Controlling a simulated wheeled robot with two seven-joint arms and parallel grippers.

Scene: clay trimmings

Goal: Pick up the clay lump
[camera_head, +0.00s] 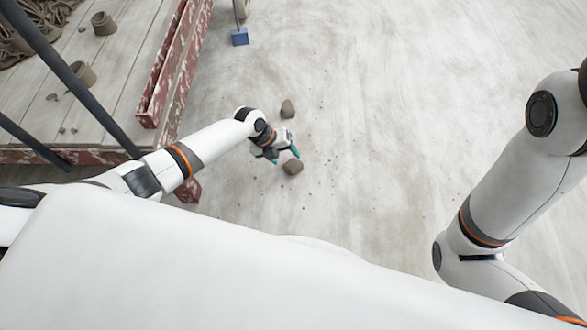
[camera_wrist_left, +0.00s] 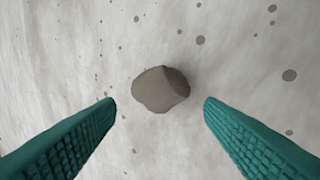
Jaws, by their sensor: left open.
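A grey-brown clay lump (camera_head: 292,168) lies on the pale floor just below my left gripper (camera_head: 285,157) in the head view. In the left wrist view the lump (camera_wrist_left: 160,89) sits in the middle, rounded with a darker facet on its right. The left gripper's teal ridged fingers (camera_wrist_left: 160,115) are spread wide on either side of it, with bare floor showing between each finger and the lump. A second clay lump (camera_head: 288,109) lies on the floor beyond the gripper. My right arm shows at the right, but its gripper is out of view.
A wooden platform (camera_head: 110,70) with a worn red-and-white edge board (camera_head: 172,65) stands at the left, holding small pots (camera_head: 103,23) and rope-like coils (camera_head: 30,30). A blue block (camera_head: 240,36) is at the top. Small crumbs dot the floor; the right side is open.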

